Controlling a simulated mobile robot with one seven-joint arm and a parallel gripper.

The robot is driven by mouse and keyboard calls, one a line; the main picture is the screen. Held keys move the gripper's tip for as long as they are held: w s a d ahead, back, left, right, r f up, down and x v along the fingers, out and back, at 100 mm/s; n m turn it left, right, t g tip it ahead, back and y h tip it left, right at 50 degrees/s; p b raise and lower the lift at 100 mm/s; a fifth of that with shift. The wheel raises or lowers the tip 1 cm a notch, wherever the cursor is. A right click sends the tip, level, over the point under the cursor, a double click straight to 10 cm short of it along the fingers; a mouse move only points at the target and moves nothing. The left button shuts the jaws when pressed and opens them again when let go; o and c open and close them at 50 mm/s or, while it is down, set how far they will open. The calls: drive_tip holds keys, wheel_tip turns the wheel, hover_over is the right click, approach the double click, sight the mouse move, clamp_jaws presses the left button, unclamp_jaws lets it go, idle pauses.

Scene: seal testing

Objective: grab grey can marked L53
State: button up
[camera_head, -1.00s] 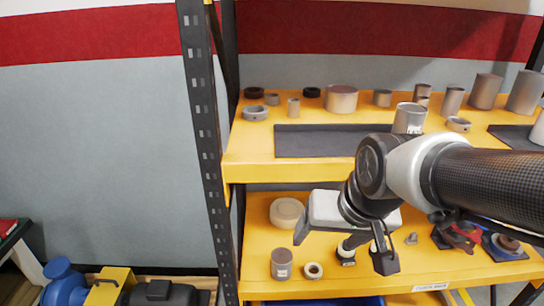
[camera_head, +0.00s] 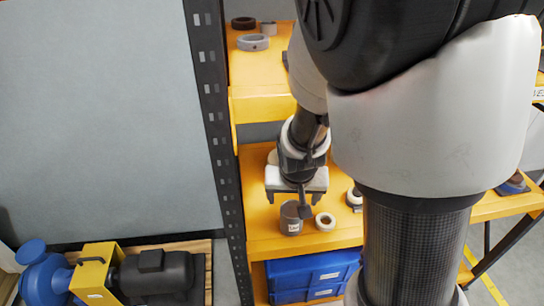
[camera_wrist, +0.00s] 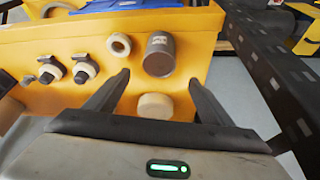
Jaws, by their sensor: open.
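A grey can (camera_head: 291,218) with a pale label stands upright on the lower yellow shelf, near its front left corner. The label is too small to read surely. In the wrist view the can (camera_wrist: 159,62) stands just beyond the gap between my fingertips.
A cream ring (camera_head: 325,221) stands close right of the can. A cream disc (camera_wrist: 155,106) lies between my fingers and the can's near side. A black rack post (camera_head: 222,150) rises at the left. Blue bins (camera_head: 310,275) sit below the shelf.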

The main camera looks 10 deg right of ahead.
sight(293, 210)
drive_tip(key=b+x, duration=0.2)
drive_tip(key=x, duration=0.2)
drive_tip(key=shift+w+f, duration=0.1)
drive_tip(key=shift+f, duration=0.2)
drive_tip(key=b+x, duration=0.1)
drive_tip(key=x, duration=0.1)
drive_tip(key=b+x, duration=0.1)
drive_tip(key=x, duration=0.1)
drive_tip(key=shift+s+d+f+b, duration=0.2)
drive_tip(key=shift+s+f+b, duration=0.15)
drive_tip(key=shift+b, duration=0.05)
drive_tip(key=shift+w+f, duration=0.25)
drive_tip(key=shift+f, duration=0.05)
drive_tip(key=c, duration=1.4)
